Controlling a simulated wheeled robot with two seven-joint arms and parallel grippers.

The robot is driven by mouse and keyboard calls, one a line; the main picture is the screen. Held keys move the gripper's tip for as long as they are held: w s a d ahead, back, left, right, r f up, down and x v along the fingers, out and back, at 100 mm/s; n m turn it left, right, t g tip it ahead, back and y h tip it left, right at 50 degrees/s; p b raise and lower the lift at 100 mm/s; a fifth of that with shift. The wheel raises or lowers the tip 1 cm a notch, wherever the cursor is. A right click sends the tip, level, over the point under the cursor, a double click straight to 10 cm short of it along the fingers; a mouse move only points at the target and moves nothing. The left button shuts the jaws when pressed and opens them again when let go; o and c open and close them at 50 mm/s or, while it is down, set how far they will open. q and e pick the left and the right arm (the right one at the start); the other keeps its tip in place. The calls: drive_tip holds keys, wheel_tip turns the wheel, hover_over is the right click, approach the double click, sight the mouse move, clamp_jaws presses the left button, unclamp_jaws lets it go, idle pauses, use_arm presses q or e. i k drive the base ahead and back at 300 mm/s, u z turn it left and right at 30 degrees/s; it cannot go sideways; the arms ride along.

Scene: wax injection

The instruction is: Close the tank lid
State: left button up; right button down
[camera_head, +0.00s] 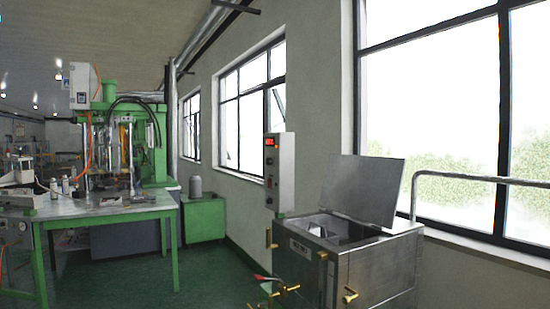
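The tank (378,268) is a steel box at the lower right, below the large window. Its lid (364,189) is a flat grey metal panel that stands up, open, tilted back toward the window side. The tank's opening shows in front of the lid, with light-coloured shapes inside that I cannot make out. Brass-coloured handles and valves sit on the tank's front and side. Neither of my grippers shows in this view.
A control box (279,172) with a red display stands at the tank's left back. A metal rail (480,180) runs to its right. A green table (110,212) with a green machine (120,125) stands at the left. Green floor (215,275) between is clear.

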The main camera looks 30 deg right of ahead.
sight(366, 188)
drive_tip(key=u, duration=0.35)
drive_tip(key=i, duration=1.1)
drive_tip(key=z, duration=0.3)
drive_tip(key=i, duration=2.75)
drive_tip(key=z, duration=0.65)
drive_tip(key=i, duration=2.4)
drive_tip(key=z, duration=2.2)
drive_tip(key=i, duration=1.6)
drive_tip(key=z, duration=1.2)
